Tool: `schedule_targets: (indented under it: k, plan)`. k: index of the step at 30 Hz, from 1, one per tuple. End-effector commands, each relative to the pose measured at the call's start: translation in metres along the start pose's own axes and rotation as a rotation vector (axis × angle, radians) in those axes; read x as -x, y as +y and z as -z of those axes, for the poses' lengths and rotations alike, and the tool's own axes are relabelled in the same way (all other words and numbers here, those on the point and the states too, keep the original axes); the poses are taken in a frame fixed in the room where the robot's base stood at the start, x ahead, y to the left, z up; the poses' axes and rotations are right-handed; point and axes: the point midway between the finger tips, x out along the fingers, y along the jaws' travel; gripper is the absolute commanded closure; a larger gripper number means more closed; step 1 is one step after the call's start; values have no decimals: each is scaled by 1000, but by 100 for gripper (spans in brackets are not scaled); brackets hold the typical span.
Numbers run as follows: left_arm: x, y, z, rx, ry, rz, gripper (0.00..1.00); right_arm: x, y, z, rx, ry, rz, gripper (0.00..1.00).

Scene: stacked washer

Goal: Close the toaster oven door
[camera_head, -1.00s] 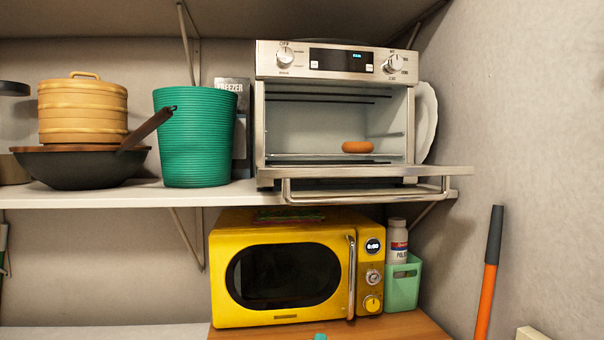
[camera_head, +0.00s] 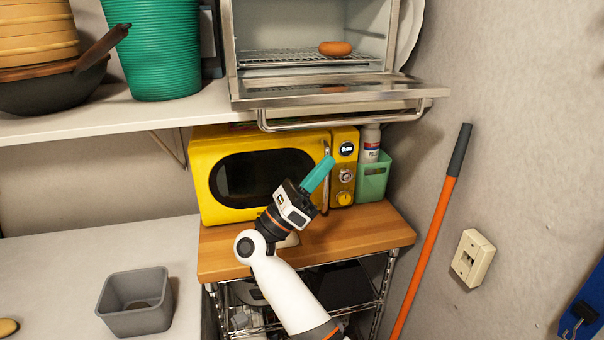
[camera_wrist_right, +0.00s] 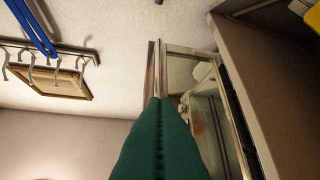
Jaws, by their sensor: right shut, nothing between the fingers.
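The toaster oven (camera_head: 300,35) stands on the upper shelf, with an orange doughnut-like item (camera_head: 335,48) on its rack. Its door (camera_head: 340,92) is folded down open, about level, and its bar handle (camera_head: 345,117) sticks out past the shelf edge. My right gripper (camera_head: 322,172) has teal fingers, is shut and empty, and points up to the right in front of the yellow microwave, below the door and apart from it. In the right wrist view, the green fingers (camera_wrist_right: 160,135) are together, and the glass door (camera_wrist_right: 195,80) shows beyond them. My left gripper is not in view.
The yellow microwave (camera_head: 260,175) sits on a wooden-topped rack (camera_head: 370,233) under the shelf (camera_head: 130,115). A green basket (camera_head: 150,50) and a dark pan (camera_head: 50,90) are left of the oven. An orange pole (camera_head: 430,235) leans at the right wall. A grey bin (camera_head: 135,300) stands lower left.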

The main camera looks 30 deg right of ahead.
Motion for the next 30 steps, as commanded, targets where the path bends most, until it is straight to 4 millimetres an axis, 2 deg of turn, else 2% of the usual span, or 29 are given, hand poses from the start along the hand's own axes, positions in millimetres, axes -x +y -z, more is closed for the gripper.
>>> schedule_targets:
  k: [1,2,9,30]
  plan:
    - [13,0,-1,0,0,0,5,-16,2,4,0,1,-2,100]
    - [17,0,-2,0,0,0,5,-20,2,7,-1,0,-1,100]
    - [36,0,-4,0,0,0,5,-37,1,26,1,0,0,100]
    - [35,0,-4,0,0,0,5,-42,3,32,-1,-1,-1,100]
